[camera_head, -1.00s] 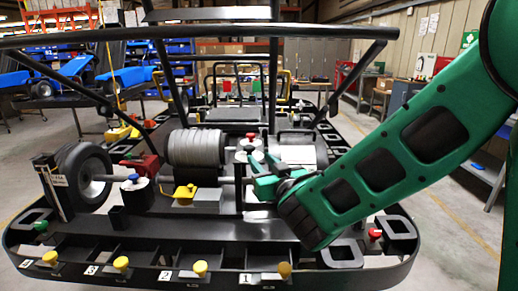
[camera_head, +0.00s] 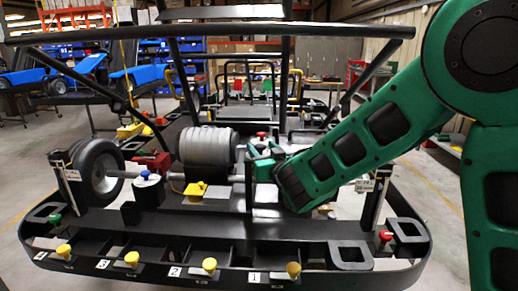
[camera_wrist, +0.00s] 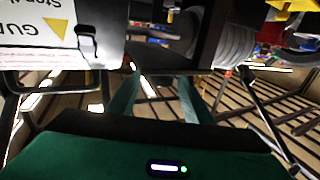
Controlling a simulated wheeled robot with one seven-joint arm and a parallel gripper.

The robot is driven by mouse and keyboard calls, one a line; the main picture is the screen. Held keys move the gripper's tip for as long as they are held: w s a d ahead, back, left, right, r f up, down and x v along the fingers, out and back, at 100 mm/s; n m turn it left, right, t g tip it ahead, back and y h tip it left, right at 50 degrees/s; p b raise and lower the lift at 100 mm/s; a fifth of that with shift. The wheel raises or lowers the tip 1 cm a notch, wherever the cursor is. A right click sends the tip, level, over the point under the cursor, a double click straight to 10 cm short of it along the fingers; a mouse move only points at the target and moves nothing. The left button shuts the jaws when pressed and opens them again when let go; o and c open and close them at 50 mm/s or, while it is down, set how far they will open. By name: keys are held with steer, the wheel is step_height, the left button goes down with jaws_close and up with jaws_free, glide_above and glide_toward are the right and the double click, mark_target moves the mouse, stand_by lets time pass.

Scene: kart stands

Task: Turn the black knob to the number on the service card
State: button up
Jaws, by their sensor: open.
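My gripper (camera_head: 262,162) is above the middle of the black kart frame, beside the grey ribbed cylinder (camera_head: 207,146). In the wrist view its two green fingers (camera_wrist: 159,80) are apart with nothing between them. I cannot make out the black knob for certain in either view. Small white cards hang on the left post (camera_head: 72,174) and right post (camera_head: 365,185). Their writing is too small to read.
Yellow knobs stand along the front rail by number labels, such as 1 (camera_head: 254,278). A red knob (camera_head: 385,236) is at front right, a blue-and-white one (camera_head: 148,178) at left. A tyre (camera_head: 96,170) is at left; a slanted black bar (camera_head: 372,72) rises behind my arm.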

steer(key=shift+x, duration=1.1)
steer(key=c, duration=1)
steer(key=shift+a, duration=0.1)
